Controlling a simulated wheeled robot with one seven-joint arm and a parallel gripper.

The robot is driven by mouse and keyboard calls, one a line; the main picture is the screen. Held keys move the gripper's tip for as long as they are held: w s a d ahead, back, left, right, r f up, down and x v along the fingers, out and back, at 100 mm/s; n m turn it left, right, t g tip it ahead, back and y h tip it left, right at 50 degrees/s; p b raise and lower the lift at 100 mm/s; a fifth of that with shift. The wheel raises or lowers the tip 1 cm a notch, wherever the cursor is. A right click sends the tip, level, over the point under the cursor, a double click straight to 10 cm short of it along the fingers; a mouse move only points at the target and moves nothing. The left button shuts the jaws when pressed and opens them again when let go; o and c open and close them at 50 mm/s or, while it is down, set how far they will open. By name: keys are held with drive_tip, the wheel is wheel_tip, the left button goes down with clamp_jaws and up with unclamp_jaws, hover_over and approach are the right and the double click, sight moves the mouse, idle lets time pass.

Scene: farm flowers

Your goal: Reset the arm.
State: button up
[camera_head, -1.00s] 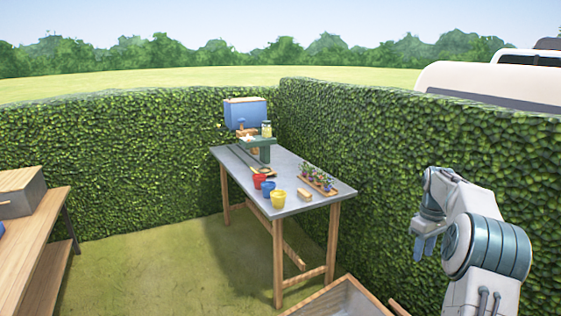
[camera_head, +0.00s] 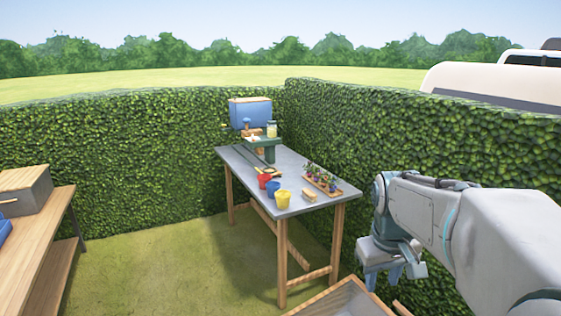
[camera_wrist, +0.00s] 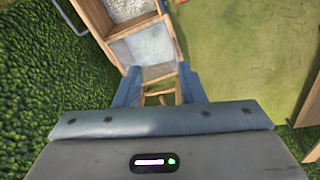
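My arm reaches in from the right edge of the head view. My gripper (camera_head: 385,274) hangs at its end, pointing down, in front of the hedge and to the right of the grey-topped table (camera_head: 290,205). In the wrist view, the two blue-grey fingers of my gripper (camera_wrist: 160,76) are spread apart with nothing held between them. Beyond them lie wooden box-like frames with pale grey panels, well below the fingertips.
A wooden crate (camera_head: 345,300) stands at the bottom, left of my gripper. A hedge (camera_head: 410,130) closes the right side. A wooden bench (camera_head: 40,235) stands left.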

drive_tip(key=s+a+f+m, duration=0.1)
drive_tip(key=s+a+f, duration=0.1)
drive_tip(key=s, duration=0.5)
drive_tip(key=s+a+f+m+t, duration=0.1)
drive_tip(key=s+a+f, duration=0.2)
drive_tip(key=s, duration=0.4)
drive_tip(key=shift+t+y, duration=0.3)
drive_tip(key=shift+y, duration=0.1)
drive_tip(key=shift+a, duration=0.1)
